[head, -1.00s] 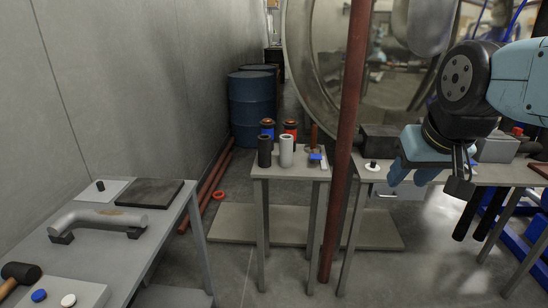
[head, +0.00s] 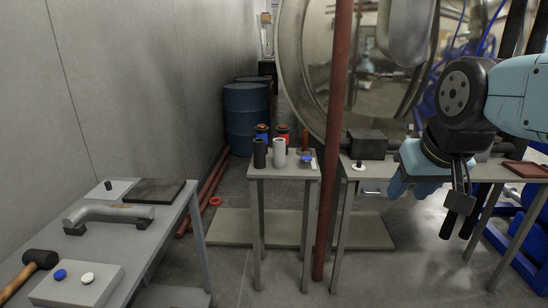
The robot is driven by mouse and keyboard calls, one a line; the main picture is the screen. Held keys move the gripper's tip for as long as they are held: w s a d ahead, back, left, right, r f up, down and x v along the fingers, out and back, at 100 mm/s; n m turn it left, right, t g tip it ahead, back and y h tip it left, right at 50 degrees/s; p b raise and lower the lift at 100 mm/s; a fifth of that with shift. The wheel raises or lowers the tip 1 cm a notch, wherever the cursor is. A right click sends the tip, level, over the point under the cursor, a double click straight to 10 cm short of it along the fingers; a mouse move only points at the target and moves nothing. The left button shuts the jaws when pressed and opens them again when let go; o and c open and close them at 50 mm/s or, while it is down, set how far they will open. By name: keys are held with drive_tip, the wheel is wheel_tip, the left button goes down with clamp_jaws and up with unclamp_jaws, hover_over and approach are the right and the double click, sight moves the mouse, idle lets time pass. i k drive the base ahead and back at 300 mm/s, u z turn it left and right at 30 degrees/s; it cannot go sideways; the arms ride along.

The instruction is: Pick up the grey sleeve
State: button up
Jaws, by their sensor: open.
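A light grey upright sleeve (head: 279,153) stands on the small grey table (head: 257,176) in the middle of the head view. A dark, near-black sleeve (head: 260,153) stands just left of it. My gripper (head: 457,205) is at the right, apart from both sleeves and well to the right of the small table. It points downward in front of the right-hand bench. Its jaws are open and I see nothing between them.
A dark red post (head: 335,130) rises between the small table and the right bench (head: 400,172). Orange-and-black and blue-and-black items stand behind the sleeves. The left table (head: 150,233) holds a grey handle (head: 112,213), a mallet (head: 38,259) and a box with buttons (head: 75,284).

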sight(279, 144)
drive_tip(key=z, duration=0.1)
drive_tip(key=i, duration=0.95)
drive_tip(key=u, duration=0.05)
